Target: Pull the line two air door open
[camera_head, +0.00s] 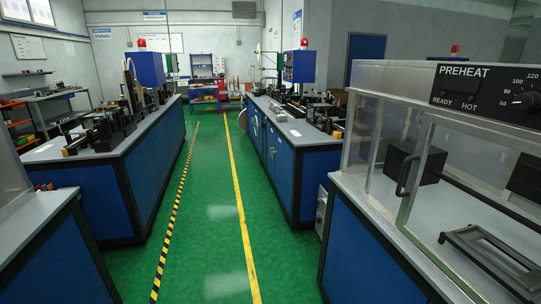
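No door in view carries a label I can read as line two air. The blue bench right of the aisle has cabinet doors (256,128) on its aisle side, with small light marks that may be handles or labels; they look shut. In the right foreground stands a clear-walled cabinet (375,120) under a black PREHEAT panel (487,90). A dark bar handle (405,176) shows on its clear front. Neither of my grippers is in view.
A green floor aisle (217,213) with yellow lines runs clear to the back. A blue bench (155,172) with dark equipment flanks it on the left. Nearer benches stand at left (62,265) and right (365,265). A small grey box (321,211) stands beside the right bench.

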